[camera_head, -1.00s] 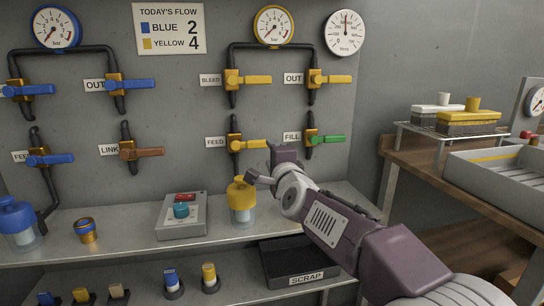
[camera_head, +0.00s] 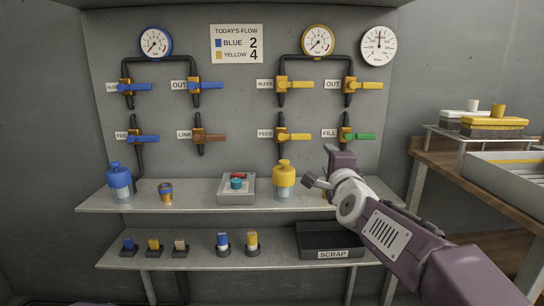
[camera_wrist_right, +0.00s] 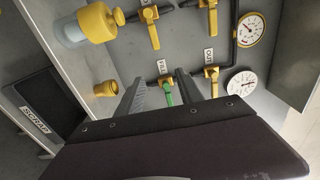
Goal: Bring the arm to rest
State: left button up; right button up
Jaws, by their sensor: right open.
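My right arm reaches in from the lower right in the head view. Its gripper (camera_head: 318,166) is open and empty, in front of the panel, above the upper shelf (camera_head: 205,197). In the right wrist view the two fingers (camera_wrist_right: 160,82) stand apart, with the green FILL handle (camera_wrist_right: 168,92) showing between them from behind. That FILL handle (camera_head: 358,136) is up and right of the gripper in the head view. My left gripper is not in view.
A yellow-capped bottle (camera_head: 284,182) stands left of the gripper. A yellow cup (camera_wrist_right: 105,89) is mostly hidden behind the gripper in the head view. The SCRAP tray (camera_head: 318,254) lies below. A wooden bench (camera_head: 440,166) stands at right.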

jog(key=s+d+f+n+g+p, duration=0.1)
jog(key=s+f+n+g, duration=0.25)
jog(key=f, duration=0.75)
jog(key=s+d+f+n+g+p, duration=0.1)
jog(key=s+f+n+g, duration=0.2)
jog(key=f, duration=0.7)
jog(key=s+d+f+n+g+p, duration=0.1)
jog(key=s+f+n+g, duration=0.4)
jog(key=s+f, duration=0.55)
jog(key=s+f+n+g, duration=0.5)
jog(key=s+f+n, duration=0.15)
jog(key=s, duration=0.75)
pick_arm(q)
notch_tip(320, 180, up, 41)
jog(key=p, duration=3.8)
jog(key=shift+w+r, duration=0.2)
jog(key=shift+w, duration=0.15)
pick_arm(e)
notch_tip(320, 180, up, 38)
jog(key=shift+w, duration=0.3)
